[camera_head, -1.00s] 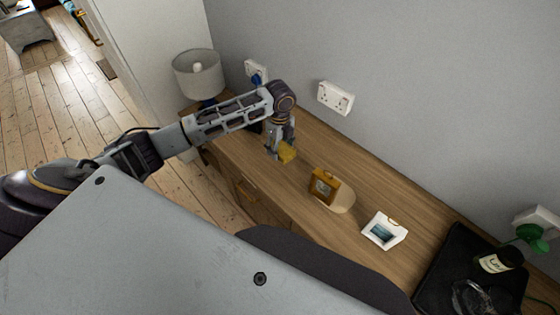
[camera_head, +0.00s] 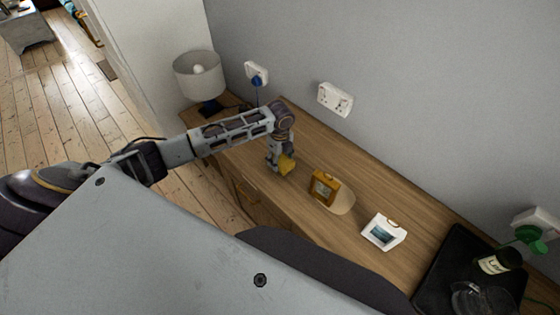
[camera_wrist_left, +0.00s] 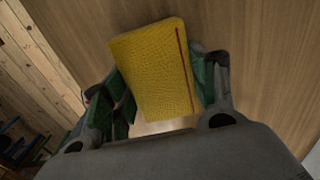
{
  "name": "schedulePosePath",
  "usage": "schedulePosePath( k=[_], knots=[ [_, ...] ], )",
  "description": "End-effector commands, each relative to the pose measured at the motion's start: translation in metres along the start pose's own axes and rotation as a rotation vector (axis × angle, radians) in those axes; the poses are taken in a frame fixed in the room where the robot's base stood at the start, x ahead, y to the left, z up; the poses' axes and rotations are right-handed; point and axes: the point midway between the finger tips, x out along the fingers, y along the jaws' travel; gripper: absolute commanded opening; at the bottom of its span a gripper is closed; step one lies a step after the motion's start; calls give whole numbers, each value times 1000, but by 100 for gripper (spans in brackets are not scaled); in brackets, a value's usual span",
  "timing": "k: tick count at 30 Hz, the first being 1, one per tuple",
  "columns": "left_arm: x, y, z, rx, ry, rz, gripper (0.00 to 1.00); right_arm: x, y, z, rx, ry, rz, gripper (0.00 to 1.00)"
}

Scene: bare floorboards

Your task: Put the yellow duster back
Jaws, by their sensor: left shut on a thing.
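The yellow duster (camera_head: 287,164) is a small yellow block at the end of my left gripper (camera_head: 276,163), over the wooden sideboard. In the left wrist view the duster (camera_wrist_left: 156,70) has a textured yellow face with a dark red line along one side. It sits between the green-padded fingers of my left gripper (camera_wrist_left: 168,92), which are shut on it. I cannot tell whether its underside touches the wood. My right gripper is not in view.
The sideboard (camera_head: 300,135) runs along the grey wall. A lamp (camera_head: 199,77) stands at its far end. Right of the gripper are a yellow-framed object (camera_head: 324,187) by a pale oval board (camera_head: 344,203), a white frame (camera_head: 383,232) and a black tray (camera_head: 436,270) with a bottle.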

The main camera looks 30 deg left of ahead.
Motion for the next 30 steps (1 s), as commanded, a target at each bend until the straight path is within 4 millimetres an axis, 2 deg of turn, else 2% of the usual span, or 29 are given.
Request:
schedulePosePath(
  k=[6,18,19,23,30],
  knots=[
    [16,0,0,0,0,0,39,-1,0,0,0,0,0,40],
    [18,0,0,0,0,-1,39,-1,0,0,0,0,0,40],
    [18,0,0,0,-1,-1,61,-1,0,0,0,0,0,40],
    [18,0,0,0,-1,-1,78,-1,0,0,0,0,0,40],
    [18,0,0,0,-1,-1,80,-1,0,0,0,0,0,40]
  ],
)
